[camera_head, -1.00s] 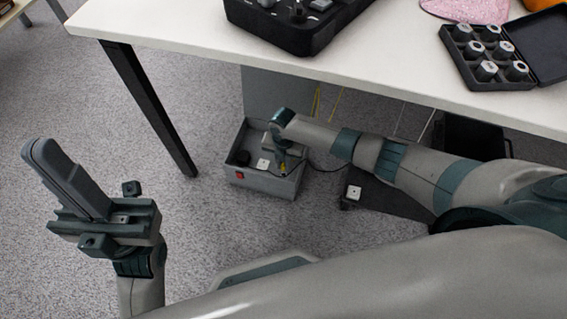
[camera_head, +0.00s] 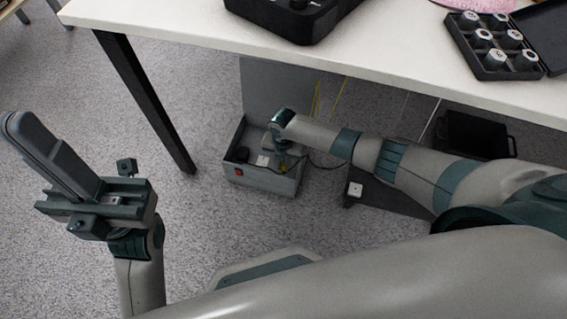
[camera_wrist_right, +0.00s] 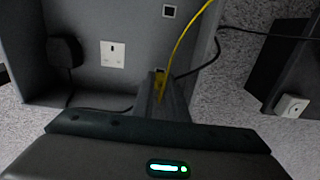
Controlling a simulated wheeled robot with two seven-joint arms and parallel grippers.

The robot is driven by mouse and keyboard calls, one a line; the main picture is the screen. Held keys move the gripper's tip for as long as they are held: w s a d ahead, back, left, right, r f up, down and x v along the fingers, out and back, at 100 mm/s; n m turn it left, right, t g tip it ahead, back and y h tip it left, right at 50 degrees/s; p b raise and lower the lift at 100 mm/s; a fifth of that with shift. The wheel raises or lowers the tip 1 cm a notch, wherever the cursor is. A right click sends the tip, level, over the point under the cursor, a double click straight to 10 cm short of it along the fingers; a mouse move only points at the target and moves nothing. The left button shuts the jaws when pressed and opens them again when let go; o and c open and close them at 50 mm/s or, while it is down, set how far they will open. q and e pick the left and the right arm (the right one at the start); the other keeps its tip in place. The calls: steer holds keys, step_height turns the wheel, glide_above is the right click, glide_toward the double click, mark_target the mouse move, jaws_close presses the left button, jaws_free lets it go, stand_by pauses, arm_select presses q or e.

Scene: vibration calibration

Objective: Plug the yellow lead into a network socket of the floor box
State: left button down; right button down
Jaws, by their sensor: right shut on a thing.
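The grey floor box (camera_head: 235,160) stands on the carpet under the table. In the right wrist view its panel shows a white power socket (camera_wrist_right: 112,54) and a small network socket (camera_wrist_right: 169,11). My right gripper (camera_wrist_right: 160,88) reaches down at the box and is shut on the plug end of the yellow lead (camera_wrist_right: 186,38). The lead curves up and to the right from the jaws. The plug is close to the panel below the visible network socket; whether it is in a socket cannot be told. My left gripper (camera_head: 20,124) is shut and empty, raised at the left.
A black adapter (camera_wrist_right: 65,50) sits in the box left of the power socket; dark cables run nearby. A red switch (camera_head: 238,171) is on the box's front. The white table (camera_head: 390,65) overhangs the box. A dark unit with a white socket (camera_head: 355,189) lies right. Carpet left is clear.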

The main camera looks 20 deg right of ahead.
steer(key=shift+f, duration=0.3)
steer(key=shift+f, duration=0.1)
stand_by(0.6)
steer(key=shift+f, duration=0.15)
stand_by(0.7)
stand_by(0.5)
steer(key=shift+f, duration=0.2)
stand_by(0.4)
steer(key=shift+f, duration=0.15)
stand_by(0.7)
stand_by(0.6)
